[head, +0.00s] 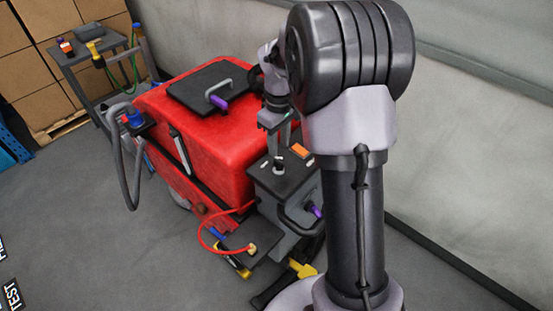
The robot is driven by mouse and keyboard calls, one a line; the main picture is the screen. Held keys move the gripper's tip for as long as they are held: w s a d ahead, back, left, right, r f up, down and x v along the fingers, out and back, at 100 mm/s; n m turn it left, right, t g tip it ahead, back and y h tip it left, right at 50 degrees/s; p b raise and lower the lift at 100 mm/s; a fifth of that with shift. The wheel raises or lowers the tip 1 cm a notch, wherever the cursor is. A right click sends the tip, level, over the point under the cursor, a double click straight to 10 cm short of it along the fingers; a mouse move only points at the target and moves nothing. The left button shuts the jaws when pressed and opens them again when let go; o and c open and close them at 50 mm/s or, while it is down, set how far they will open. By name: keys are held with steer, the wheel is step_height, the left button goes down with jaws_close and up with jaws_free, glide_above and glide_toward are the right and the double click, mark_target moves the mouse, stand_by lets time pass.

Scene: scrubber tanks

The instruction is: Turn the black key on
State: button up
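A red scrubber machine (212,130) stands in the middle of the head view, with a grey box (270,182) at its near end. On the box's dark top is a small dark upright part with a pale base (279,166), which may be the black key; it is too small to be sure. My gripper (281,148) points down just above this part. I cannot tell whether the two touch or whether the fingers are open or shut. My arm hides the right side of the machine and part of the box.
An orange patch (301,147) is on the box top, and a purple handle (314,210) is on its side. A red hose (207,228) loops to a dark low plate. A grey cart (88,62) and cartons (40,60) stand back left.

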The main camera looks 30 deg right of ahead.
mark_target(278, 161)
step_height(278, 161, down, 6)
steer(key=shift+s+a+r+b, duration=0.1)
steer(key=shift+s+r+b, duration=0.05)
steer(key=shift+b, duration=0.35)
steer(key=shift+f, duration=0.55)
steer(key=shift+c, duration=0.2)
jaws_close()
